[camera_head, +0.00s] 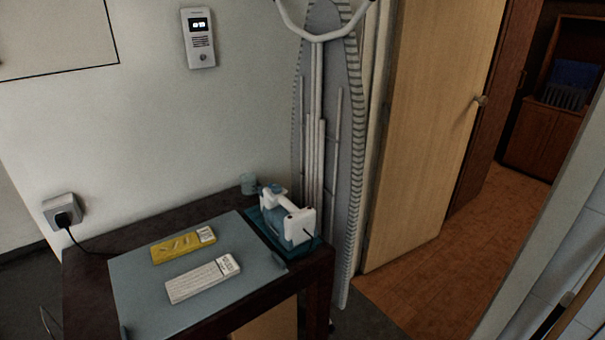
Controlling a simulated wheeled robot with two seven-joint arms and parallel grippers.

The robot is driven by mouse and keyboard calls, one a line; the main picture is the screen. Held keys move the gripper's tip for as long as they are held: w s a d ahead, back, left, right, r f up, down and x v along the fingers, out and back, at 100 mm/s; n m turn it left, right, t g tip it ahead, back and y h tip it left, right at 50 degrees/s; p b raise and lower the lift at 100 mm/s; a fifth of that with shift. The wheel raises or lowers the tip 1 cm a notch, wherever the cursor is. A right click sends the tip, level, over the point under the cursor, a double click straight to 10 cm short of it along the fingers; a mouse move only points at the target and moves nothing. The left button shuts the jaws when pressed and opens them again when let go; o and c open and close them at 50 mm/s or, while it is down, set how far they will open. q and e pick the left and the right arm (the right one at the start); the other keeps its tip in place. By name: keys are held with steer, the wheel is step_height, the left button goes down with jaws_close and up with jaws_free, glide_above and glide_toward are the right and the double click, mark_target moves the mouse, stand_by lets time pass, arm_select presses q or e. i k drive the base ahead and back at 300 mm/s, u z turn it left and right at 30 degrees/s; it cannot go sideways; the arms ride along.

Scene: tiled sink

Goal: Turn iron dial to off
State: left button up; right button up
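A white and teal iron (287,216) sits on a teal tray or base (261,228) at the right end of a dark table. Its dial cannot be made out at this size, so its setting cannot be told. Neither of my grippers shows in the head view.
The dark table (88,283) also bears a grey board (150,298) with a yellow box (178,247) and a white box (200,281). A small cup (249,183) stands behind. An ironing board (352,150) leans on the wall. A plug (63,219) is in the socket. A door (425,120) and wooden floor (470,255) lie right.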

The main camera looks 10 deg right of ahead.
mark_target(275, 189)
steer(key=u, duration=0.2)
steer(key=i, duration=1.15)
steer(key=u, duration=0.6)
